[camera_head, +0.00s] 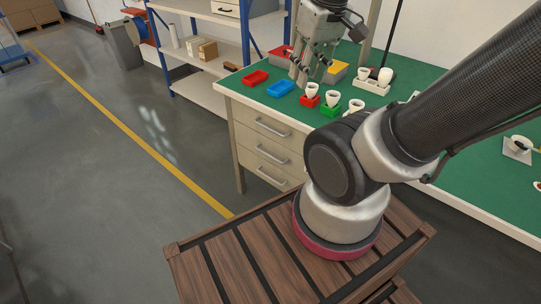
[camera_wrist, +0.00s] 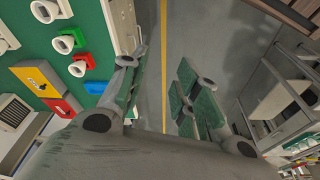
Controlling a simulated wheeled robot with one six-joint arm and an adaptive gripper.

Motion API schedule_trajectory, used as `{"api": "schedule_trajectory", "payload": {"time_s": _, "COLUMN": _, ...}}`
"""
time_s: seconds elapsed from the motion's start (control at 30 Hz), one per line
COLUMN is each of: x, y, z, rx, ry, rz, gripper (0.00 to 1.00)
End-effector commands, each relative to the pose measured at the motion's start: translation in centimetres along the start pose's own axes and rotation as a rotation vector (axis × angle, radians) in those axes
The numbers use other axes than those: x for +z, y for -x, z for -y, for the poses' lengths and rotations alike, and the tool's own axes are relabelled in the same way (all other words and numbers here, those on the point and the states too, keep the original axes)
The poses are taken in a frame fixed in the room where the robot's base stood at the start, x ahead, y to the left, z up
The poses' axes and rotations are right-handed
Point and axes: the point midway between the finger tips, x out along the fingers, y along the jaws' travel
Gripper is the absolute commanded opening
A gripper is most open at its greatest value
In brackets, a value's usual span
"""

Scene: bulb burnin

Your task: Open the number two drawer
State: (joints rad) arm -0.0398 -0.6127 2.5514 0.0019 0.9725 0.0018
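A cream drawer unit (camera_head: 262,143) under the green workbench has a stack of three drawers, all looking closed. The top drawer has a silver bar handle (camera_head: 272,128), the middle drawer (camera_head: 270,151) has a like handle, and the bottom drawer (camera_head: 268,172) is partly cut off by my wooden-slatted base. No drawer numbers are legible. My gripper (camera_head: 306,76) hangs fingers-down over the workbench, above and apart from the drawers. In the wrist view my gripper (camera_wrist: 160,78) has its fingers spread with nothing between them.
Shelving (camera_head: 205,90) with boxes stands behind left. The floor (camera_head: 110,160) left of the drawers is clear.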

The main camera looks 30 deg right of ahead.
Motion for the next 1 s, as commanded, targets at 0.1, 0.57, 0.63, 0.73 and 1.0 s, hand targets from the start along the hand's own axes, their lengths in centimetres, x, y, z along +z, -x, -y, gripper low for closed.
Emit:
{"api": "schedule_trajectory", "payload": {"time_s": 0.1, "x": -0.6, "y": -3.7, "z": 0.7, "rx": -0.001, "ry": 0.035, "rz": 0.176, "gripper": 0.31}}
{"api": "schedule_trajectory", "payload": {"time_s": 0.57, "x": -3.6, "y": -17.3, "z": -1.6, "rx": 0.179, "ry": 0.447, "rz": 0.786, "gripper": 0.31}}
{"api": "schedule_trajectory", "payload": {"time_s": 0.63, "x": -3.9, "y": -19.7, "z": -2.2, "rx": 0.204, "ry": 0.553, "rz": 0.879, "gripper": 0.31}}
{"api": "schedule_trajectory", "payload": {"time_s": 0.73, "x": -4.2, "y": -23.4, "z": -3.2, "rx": 0.232, "ry": 0.722, "rz": 1.016, "gripper": 0.31}}
{"api": "schedule_trajectory", "payload": {"time_s": 1.0, "x": -4.2, "y": -34.8, "z": -5.7, "rx": 0.247, "ry": 1.266, "rz": 1.392, "gripper": 0.31}}
